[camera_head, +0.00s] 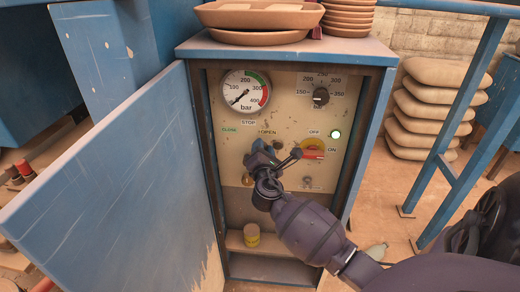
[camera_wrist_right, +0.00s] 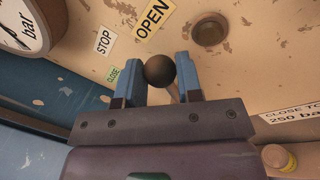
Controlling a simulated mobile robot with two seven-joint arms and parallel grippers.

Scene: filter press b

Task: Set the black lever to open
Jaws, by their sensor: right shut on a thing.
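The black lever's round knob (camera_wrist_right: 159,70) sits between the two blue fingers of my right gripper (camera_wrist_right: 160,82) in the right wrist view. The right gripper (camera_head: 262,150) is shut on it in front of the panel (camera_head: 290,105) in the head view and hides most of the lever. The OPEN label (camera_head: 268,132) is just above the gripper, the STOP label (camera_head: 248,122) above left, and the CLOSE label (camera_head: 229,129) further left. A second dark round part shows behind the knob; I cannot tell what it belongs to. My left gripper is not in view.
A pressure gauge (camera_head: 246,90) and a black dial (camera_head: 321,96) are above. The blue door (camera_head: 120,190) stands open at left. A yellow can (camera_head: 251,235) stands below.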

